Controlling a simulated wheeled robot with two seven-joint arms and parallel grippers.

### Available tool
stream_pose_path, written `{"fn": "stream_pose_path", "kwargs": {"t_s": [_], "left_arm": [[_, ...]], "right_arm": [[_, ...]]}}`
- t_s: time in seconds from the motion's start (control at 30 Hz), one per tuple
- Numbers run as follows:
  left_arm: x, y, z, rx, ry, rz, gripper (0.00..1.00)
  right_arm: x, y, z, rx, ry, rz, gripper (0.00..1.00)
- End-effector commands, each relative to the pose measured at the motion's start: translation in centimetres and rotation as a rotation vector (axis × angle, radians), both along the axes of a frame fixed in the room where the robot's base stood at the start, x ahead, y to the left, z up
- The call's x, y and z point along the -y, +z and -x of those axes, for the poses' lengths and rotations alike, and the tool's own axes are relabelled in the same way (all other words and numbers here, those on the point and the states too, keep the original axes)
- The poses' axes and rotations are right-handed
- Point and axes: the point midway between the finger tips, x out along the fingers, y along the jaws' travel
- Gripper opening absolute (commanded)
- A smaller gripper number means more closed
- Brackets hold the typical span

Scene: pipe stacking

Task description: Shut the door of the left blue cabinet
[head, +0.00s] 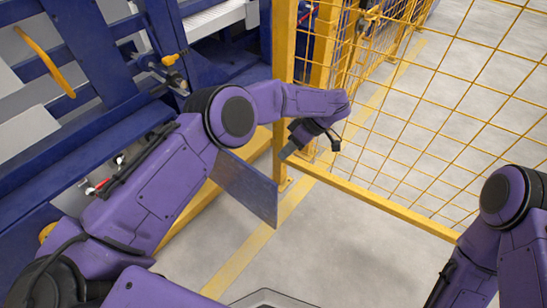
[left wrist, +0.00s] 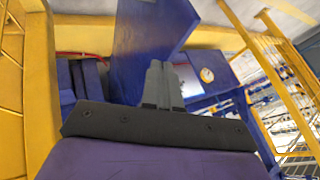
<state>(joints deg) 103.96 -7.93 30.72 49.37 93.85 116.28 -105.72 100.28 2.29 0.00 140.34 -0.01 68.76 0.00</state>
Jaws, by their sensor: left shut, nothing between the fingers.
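A flat blue panel (head: 247,190), which looks like the cabinet door standing open, juts out below my left forearm in the head view. The cabinet body behind it is mostly hidden by my arm. My left gripper (head: 287,153) is shut and empty, near the panel's upper right end and beside a yellow post. In the left wrist view, the shut fingers (left wrist: 162,85) point toward a large blue panel (left wrist: 150,40); I cannot tell whether they touch it. My right arm shows at the right edge of the head view, but its gripper is out of frame.
A yellow post (head: 285,50) and yellow mesh fence (head: 440,120) stand right of the panel, with a low yellow rail along the floor. Blue machine framework (head: 90,130) fills the left. Grey floor (head: 330,240) is open in front of the fence.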

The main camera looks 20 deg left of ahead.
Motion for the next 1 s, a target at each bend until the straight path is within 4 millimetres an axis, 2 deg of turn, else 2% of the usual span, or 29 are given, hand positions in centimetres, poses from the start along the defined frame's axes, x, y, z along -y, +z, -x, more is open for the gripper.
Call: {"fn": "stream_pose_path", "kwargs": {"t_s": [0.23, 0.5, 0.7, 1.0], "left_arm": [[-0.2, -0.9, 0.3, -0.003, -0.01, -0.001, 0.0], [-2.8, -5.2, 1.9, -0.003, -0.011, -0.001, 0.0], [-4.4, -7.4, 2.8, -0.002, -0.009, -0.001, 0.0], [-4.9, -8.0, 3.1, -0.001, -0.006, 0.0, 0.0]], "right_arm": [[0.0, -0.1, 0.1, -0.001, 0.0, 0.0, 0.43], [0.0, -0.6, 0.1, -0.001, 0.0, 0.0, 0.43], [0.0, -0.8, 0.1, -0.001, 0.0, 0.0, 0.43], [0.0, -0.8, 0.1, -0.001, 0.0, 0.0, 0.43]]}}
